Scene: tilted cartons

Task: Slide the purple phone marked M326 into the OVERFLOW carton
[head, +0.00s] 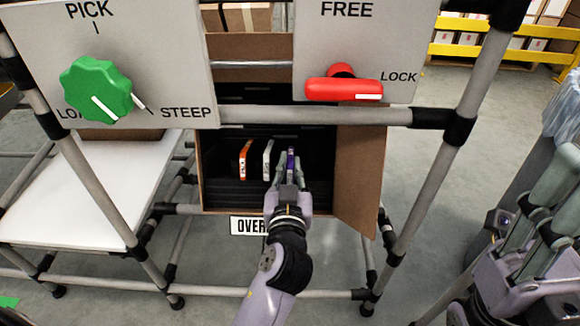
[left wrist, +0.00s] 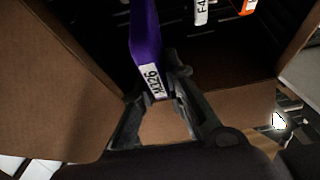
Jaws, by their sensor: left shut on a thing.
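The purple phone (head: 290,160) stands on edge in the mouth of the OVERFLOW carton (head: 357,180), at the right of its inside. It also shows in the left wrist view (left wrist: 144,35), with a white label reading M326 on its near end. My left gripper (head: 289,176) is shut on the near end of the phone, at the carton opening. The phone's far end is out of frame in the left wrist view. My right gripper (head: 553,195) is at the right edge of the head view, partly cut off and away from the carton.
An orange phone (head: 244,160) and a white phone (head: 268,160) stand in the carton left of the purple one. Above are a rail (head: 315,115), a green knob (head: 96,89) and a red handle (head: 343,89). A white shelf (head: 85,195) is at left.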

